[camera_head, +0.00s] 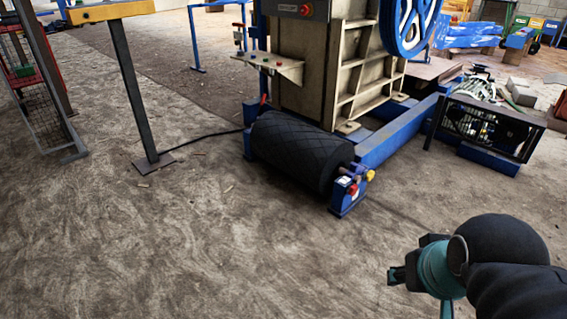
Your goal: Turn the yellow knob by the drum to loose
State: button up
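The black drum (292,150) lies low at the front of the jaw crusher, with a crosshatched surface. A yellow knob (370,175) sits at the right end of the drum, on top of a small blue bracket (346,197). Red parts and a white label also show on this bracket. The knob's setting is too small to read. My gripper (394,277) is at the lower right, well apart from the knob and nearer to the camera. Its fingers are small and dark, and I cannot tell whether they are open.
The crusher's beige body (305,60) and blue wheel (408,22) stand behind the drum. A blue frame beam (400,133) runs back right to a caged motor (482,130). A yellow-topped post (130,80) stands left. The floor in front of the drum is clear.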

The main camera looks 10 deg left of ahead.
aim_at(370, 175)
jog(key=u, duration=0.7)
jog(key=i, duration=1.75)
jog(key=z, duration=0.45)
jog(key=k, duration=1.05)
jog(key=z, duration=0.35)
jog(key=i, duration=0.8)
jog(key=u, duration=0.05)
